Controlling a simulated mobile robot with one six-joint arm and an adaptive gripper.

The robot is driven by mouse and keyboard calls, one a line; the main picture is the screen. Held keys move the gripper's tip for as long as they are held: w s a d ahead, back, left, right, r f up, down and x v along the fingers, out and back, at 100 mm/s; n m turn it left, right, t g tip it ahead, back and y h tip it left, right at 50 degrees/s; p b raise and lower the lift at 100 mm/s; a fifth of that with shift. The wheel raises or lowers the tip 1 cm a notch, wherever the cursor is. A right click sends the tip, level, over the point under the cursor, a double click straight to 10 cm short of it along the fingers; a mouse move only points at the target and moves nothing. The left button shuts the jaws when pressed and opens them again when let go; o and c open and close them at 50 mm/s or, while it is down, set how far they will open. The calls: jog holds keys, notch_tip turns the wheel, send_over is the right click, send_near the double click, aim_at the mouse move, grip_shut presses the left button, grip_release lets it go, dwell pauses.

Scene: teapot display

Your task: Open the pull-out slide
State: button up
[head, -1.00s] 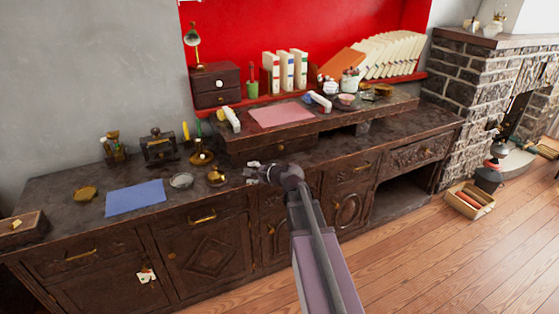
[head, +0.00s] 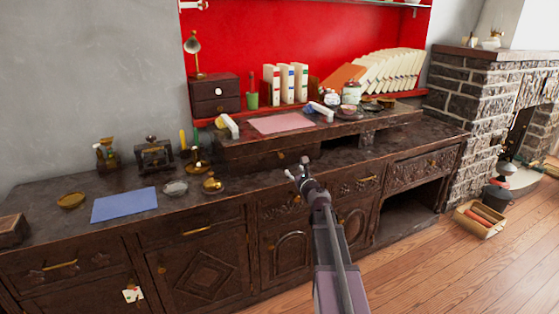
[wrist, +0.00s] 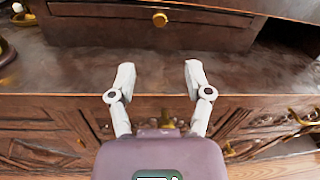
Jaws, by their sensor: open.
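A wooden front with a small round brass knob (wrist: 160,19) is set in the raised top section of the dark desk. This front (head: 262,160) also shows in the head view. I cannot tell for sure whether it is the pull-out slide. My gripper (wrist: 159,75) is open and empty, its two pale fingers apart and directed toward the knobbed front. In the wrist view the fingers lie over the desktop edge, short of the knob. In the head view my gripper (head: 298,168) is just right of the knob and nearer the camera. Brass hardware (wrist: 168,123) shows between the finger bases, partly hidden.
The desktop (wrist: 75,70) before the knobbed front is bare. Left of it are a brass pot (head: 212,185), a glass dish (head: 175,188) and a blue sheet (head: 124,205). A pink sheet (head: 282,123) lies on the raised top. Lower drawers have brass handles (head: 371,178).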

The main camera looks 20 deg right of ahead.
aim_at(282, 157)
jog(key=shift+w, duration=0.1)
jog(key=w, duration=1.3)
jog(key=shift+w+d, duration=0.25)
jog(key=shift+w, duration=0.05)
